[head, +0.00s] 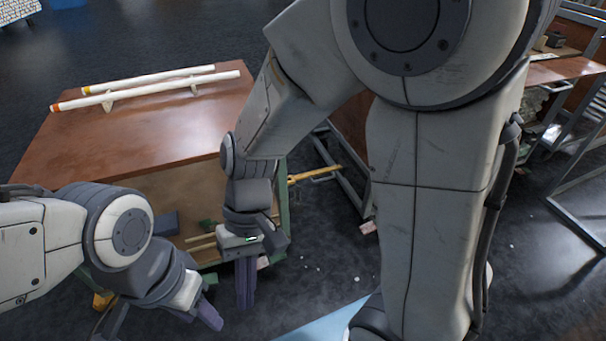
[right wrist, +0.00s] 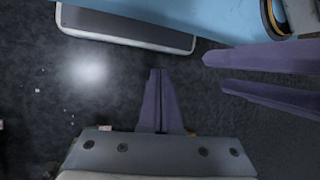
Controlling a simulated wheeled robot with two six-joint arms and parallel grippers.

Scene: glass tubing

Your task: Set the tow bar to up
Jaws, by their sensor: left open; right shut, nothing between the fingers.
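A wooden-topped cart (head: 150,125) stands at the left in the head view. A yellow bar (head: 315,175) sticks out low from its right side, roughly level, and looks like the tow bar; its inner end is hidden by the cart and my right arm. My right gripper (head: 245,285) is shut and empty, pointing down in front of the cart, clear of the yellow bar. It also shows in the right wrist view (right wrist: 160,100). My left gripper (head: 208,312) is open, left of the right one; its two purple fingers show apart in the right wrist view (right wrist: 260,77).
Two white glass tubes (head: 150,90) lie on supports on the cart top. A small yellow part (head: 102,300) shows low at the cart's near left, partly hidden. Metal frames (head: 580,180) stand at the right. Dark floor (head: 315,240) lies open beside the cart.

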